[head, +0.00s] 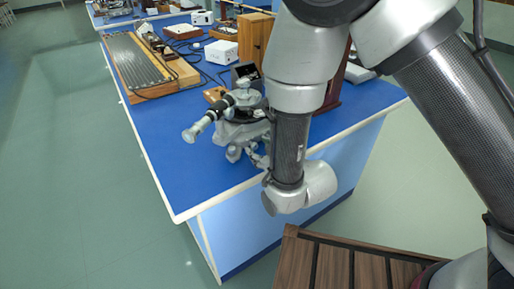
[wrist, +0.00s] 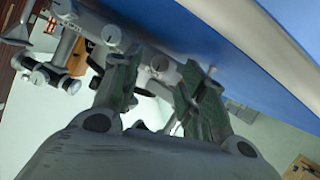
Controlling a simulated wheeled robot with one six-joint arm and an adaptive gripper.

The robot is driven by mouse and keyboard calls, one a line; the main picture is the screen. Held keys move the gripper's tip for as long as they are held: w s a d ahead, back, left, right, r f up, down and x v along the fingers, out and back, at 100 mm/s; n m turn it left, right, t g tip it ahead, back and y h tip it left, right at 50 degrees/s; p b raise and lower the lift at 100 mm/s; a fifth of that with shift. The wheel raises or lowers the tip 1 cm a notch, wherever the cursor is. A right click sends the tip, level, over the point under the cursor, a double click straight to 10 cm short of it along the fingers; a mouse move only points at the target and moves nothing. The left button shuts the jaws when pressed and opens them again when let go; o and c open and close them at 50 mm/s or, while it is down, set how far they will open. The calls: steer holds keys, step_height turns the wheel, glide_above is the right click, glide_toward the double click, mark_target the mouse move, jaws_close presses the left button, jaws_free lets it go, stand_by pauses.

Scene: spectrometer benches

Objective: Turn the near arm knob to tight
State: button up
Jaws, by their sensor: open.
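The spectrometer (head: 241,130) stands on the blue bench near its front edge in the head view, its telescope tube (head: 212,117) pointing to the lower left. My arm partly covers it on the right. In the wrist view several grey knobs with white line marks show on its underside. One round knob (wrist: 160,64) is seen between my fingertips, and another knob (wrist: 112,36) is beyond the left finger. I cannot tell which is the near arm knob or how it is set. My gripper (wrist: 157,82) is open, with no clear contact on a knob.
The blue bench top (head: 174,137) is clear left of the spectrometer. A wooden board with a grey ribbed top (head: 134,62), a white box (head: 221,52) and a wooden cabinet (head: 254,40) stand farther back. A brown slatted surface (head: 335,265) is below, in front of the bench.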

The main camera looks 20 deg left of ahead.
mark_target(254, 146)
steer(key=shift+x, duration=1.45)
jaws_close()
